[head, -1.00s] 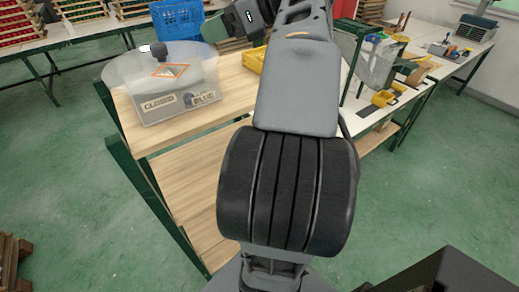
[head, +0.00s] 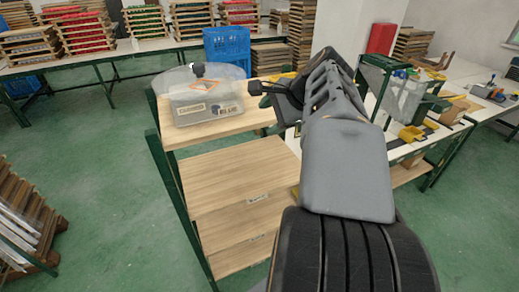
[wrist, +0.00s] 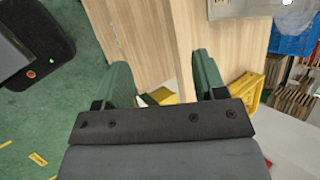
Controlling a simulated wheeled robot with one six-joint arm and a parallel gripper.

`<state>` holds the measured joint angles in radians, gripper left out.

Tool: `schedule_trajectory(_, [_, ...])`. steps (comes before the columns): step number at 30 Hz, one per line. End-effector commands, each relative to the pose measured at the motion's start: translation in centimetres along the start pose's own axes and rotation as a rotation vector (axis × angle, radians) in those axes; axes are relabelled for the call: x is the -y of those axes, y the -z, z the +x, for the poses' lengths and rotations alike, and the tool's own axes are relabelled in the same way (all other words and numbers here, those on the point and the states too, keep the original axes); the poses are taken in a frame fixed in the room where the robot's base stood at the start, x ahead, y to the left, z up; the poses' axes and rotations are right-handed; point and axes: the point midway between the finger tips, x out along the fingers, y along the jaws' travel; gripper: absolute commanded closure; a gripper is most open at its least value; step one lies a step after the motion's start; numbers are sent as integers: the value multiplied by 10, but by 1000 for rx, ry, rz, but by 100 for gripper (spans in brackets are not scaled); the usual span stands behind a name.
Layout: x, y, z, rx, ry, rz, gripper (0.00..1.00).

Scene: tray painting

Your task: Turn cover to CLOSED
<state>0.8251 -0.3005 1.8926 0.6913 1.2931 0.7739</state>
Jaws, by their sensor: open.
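In the wrist view, only part of the box (wrist: 235,9) shows at the top right edge. My gripper (head: 256,88) is to the right of the box, apart from it. In the wrist view, its two green fingers (wrist: 163,85) are spread with nothing held between them.
The wooden table (head: 215,132) has drawers below and a green frame. A blue crate (head: 228,48) stands behind the box. Yellow bins (head: 411,133) sit on the white bench at right.

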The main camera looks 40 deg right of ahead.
Motion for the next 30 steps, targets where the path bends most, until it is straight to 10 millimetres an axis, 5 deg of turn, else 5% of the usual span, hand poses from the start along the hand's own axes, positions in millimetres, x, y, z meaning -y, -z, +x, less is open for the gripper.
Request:
schedule_trajectory(15, [-60, -28, 43, -111, -248, -691, 36])
schedule_trajectory(30, [-70, -32, 49, -118, -287, -811, 36])
